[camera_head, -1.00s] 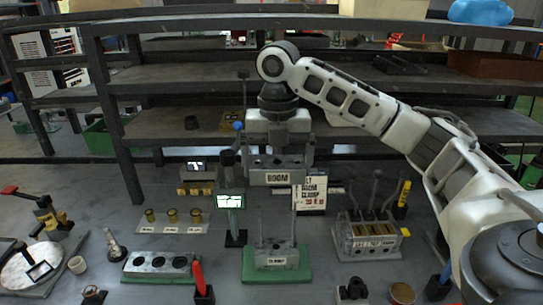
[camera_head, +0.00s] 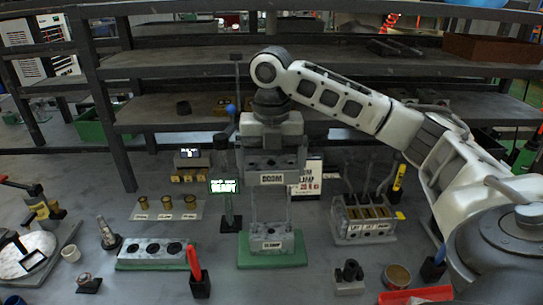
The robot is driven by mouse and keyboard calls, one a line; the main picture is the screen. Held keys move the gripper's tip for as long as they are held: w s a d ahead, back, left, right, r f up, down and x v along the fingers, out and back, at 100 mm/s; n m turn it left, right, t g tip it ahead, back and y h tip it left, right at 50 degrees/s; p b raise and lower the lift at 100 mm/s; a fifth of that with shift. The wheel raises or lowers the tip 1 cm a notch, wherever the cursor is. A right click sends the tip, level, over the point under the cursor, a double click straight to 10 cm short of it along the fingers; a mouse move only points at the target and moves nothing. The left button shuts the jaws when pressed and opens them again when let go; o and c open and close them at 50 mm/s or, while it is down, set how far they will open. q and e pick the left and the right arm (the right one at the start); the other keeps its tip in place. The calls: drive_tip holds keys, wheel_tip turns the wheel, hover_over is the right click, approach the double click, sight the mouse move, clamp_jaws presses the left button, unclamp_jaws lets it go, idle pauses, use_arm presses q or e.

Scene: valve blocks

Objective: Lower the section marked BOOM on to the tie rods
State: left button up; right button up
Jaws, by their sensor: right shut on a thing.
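The grey section marked BOOM (camera_head: 285,163) hangs level under my right gripper (camera_head: 273,147), which is shut on it from above. Below it, the grey block marked CLAMP (camera_head: 267,233) stands on a green base plate (camera_head: 245,260). Tie rods (camera_head: 255,207) rise upright from this block, close under the BOOM section. I cannot tell whether their tops have entered its holes. A clear gap shows between section and block. My left gripper is not in view.
A post with a green READY display (camera_head: 224,186) stands close left of the rods. A printed sign (camera_head: 307,180) is close on the right. A lever block (camera_head: 362,222) stands further right, a block with holes (camera_head: 155,252) to the left. Dark shelves (camera_head: 180,120) are behind.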

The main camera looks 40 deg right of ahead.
drive_tip(key=shift+f, duration=0.6)
idle(0.5)
drive_tip(key=shift+p, duration=0.6)
idle(0.5)
drive_tip(key=shift+f+b, duration=1.2)
drive_tip(key=shift+f, duration=3.95)
drive_tip(key=o, duration=0.9)
